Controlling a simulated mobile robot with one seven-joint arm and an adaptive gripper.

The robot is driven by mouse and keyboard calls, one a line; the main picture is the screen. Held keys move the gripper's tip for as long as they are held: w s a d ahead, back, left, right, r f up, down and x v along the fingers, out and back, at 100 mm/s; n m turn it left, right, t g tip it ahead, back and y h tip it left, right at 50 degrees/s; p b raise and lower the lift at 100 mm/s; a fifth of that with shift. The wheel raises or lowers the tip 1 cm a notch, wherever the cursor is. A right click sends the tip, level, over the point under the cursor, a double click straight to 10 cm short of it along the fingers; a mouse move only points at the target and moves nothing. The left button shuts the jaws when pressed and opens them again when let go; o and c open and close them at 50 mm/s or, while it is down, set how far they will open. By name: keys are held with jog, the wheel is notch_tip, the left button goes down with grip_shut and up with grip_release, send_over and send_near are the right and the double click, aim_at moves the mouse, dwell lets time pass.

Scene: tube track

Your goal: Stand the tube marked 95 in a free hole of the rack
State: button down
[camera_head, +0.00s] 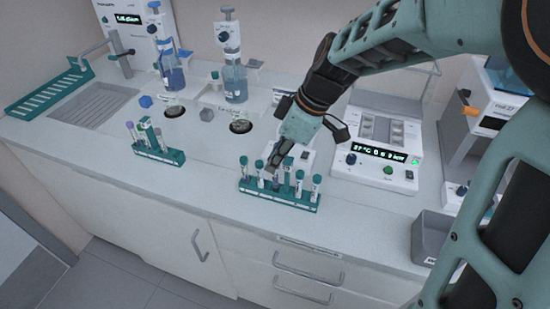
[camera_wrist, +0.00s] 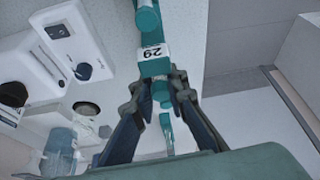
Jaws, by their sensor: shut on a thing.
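My gripper (camera_head: 273,172) is low over the green front rack (camera_head: 290,199) and shut on a tube standing among its row. In the wrist view my gripper (camera_wrist: 158,84) closes around a tube with a teal cap (camera_wrist: 160,91). A white label (camera_wrist: 153,52) shows just beyond the fingertips; its digits look like 29, but I cannot read them surely or tell whether it belongs to the held tube. Several teal-capped tubes stand in this rack, including one at its left end (camera_head: 244,167) and one at its right end (camera_head: 316,185). The held tube's lower part and the holes are largely hidden.
A second green rack (camera_head: 160,153) with a few tubes stands to the left on the bench. Behind are bottles with dispensers (camera_head: 235,80) and a heater block with a display (camera_head: 376,150). A grey bin (camera_head: 430,235) is at the right. Clear bench lies between the racks.

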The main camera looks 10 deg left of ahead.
jog(key=shift+f, duration=0.1)
jog(key=shift+f+b, duration=0.5)
jog(key=shift+b, duration=0.1)
jog(key=shift+r, duration=0.1)
jog(key=shift+r+p, duration=0.6)
jog(key=shift+r, duration=0.35)
jog(key=shift+f+b, duration=0.65)
jog(key=shift+b, duration=0.3)
dwell(0.6)
jog(key=shift+f+b, duration=0.45)
jog(key=shift+b, duration=0.05)
jog(key=shift+r, duration=0.15)
